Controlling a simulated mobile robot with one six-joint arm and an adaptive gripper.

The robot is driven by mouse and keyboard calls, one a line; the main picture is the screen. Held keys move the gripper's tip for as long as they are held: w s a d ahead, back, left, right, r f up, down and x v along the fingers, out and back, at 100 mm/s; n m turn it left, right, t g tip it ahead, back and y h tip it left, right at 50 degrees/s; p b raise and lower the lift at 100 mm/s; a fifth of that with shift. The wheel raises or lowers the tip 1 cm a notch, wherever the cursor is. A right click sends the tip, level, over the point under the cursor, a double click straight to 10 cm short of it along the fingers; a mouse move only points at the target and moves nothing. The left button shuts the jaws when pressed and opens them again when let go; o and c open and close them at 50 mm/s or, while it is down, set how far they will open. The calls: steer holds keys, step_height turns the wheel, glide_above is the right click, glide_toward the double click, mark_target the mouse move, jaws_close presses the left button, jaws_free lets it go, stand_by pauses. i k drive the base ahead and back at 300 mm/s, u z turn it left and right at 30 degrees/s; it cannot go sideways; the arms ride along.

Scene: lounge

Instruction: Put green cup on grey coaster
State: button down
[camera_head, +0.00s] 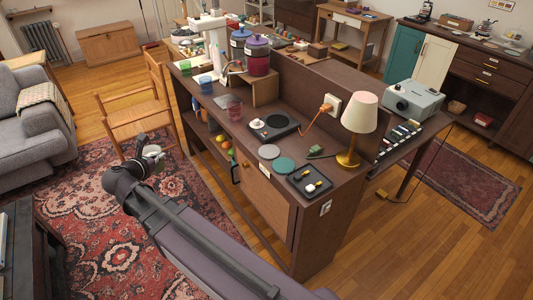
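The grey coaster (269,152) lies flat and bare on the near part of the dark brown counter, next to a green coaster (284,165). My gripper (152,150) is over the rug, left of the counter and apart from both coasters. A pale rounded shape shows at its fingers; I cannot tell whether it is a held object or part of the gripper.
A reddish clear cup (234,110) and a black turntable-like device (273,126) stand behind the coasters. A black tray (309,181) and a lamp (359,122) are to their right. A wooden chair (135,104) stands left of the counter.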

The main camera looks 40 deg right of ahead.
mark_target(265, 152)
steer(key=u, duration=0.1)
steer(key=k, duration=0.95)
steer(key=z, duration=0.85)
steer(key=i, duration=0.5)
steer(key=u, duration=0.05)
